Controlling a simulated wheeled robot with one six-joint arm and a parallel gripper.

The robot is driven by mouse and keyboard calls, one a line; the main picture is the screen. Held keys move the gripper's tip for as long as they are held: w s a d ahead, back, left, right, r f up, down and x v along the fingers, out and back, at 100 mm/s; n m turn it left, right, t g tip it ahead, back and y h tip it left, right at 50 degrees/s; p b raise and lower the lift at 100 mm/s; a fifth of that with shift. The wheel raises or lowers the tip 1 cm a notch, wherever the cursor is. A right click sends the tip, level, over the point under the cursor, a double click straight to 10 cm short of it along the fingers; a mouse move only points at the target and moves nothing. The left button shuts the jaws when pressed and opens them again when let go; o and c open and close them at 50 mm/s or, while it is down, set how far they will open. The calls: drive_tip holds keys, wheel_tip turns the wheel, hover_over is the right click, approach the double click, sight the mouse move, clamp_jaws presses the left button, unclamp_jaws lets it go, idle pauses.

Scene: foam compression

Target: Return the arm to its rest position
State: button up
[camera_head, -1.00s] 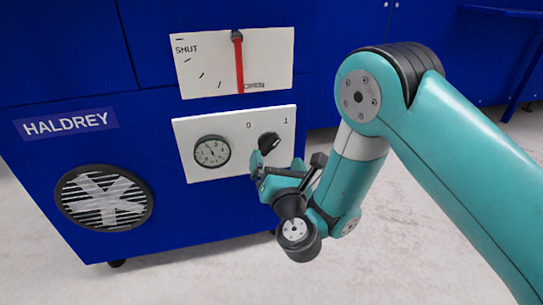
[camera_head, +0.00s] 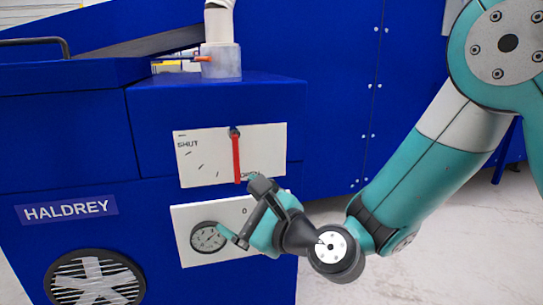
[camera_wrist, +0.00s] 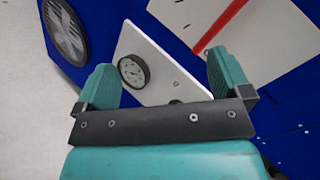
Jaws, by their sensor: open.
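My gripper (camera_head: 240,210) is open and empty in the head view, in front of the lower white panel on the blue machine. Its two teal fingers stand apart in the wrist view (camera_wrist: 165,82), with the panel and gauge showing between and beyond them. In the head view the gripper covers the right part of the lower panel, so the dark knob is hidden there. My arm reaches in from the right, with its elbow high at the top right.
The blue machine (camera_head: 60,140) carries a red lever (camera_head: 236,158) pointing down toward OPEN, a round gauge (camera_head: 207,238) and a taped round vent (camera_head: 95,280). Pale floor (camera_head: 430,260) is open at the right.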

drive_tip(key=s+d+r+n+g+p, duration=0.25)
drive_tip(key=s+r+n+g, duration=0.3)
drive_tip(key=n, duration=0.35)
drive_tip(key=s+d+r+n+g+h+p, duration=0.3)
drive_tip(key=s+d+r+n+h+p, duration=0.15)
drive_tip(key=s+d+n, duration=0.4)
drive_tip(key=s+d+r+n+g+h+p, duration=0.3)
drive_tip(key=s+d+n+h+p, duration=0.15)
drive_tip(key=s+d+n, duration=0.4)
wheel_tip(320, 180, up, 37)
drive_tip(key=w+p, duration=0.1)
drive_tip(key=p, duration=3.5)
drive_tip(key=shift+w+f+p, duration=0.15)
drive_tip(key=shift+p, duration=0.15)
drive_tip(key=shift+d, duration=0.1)
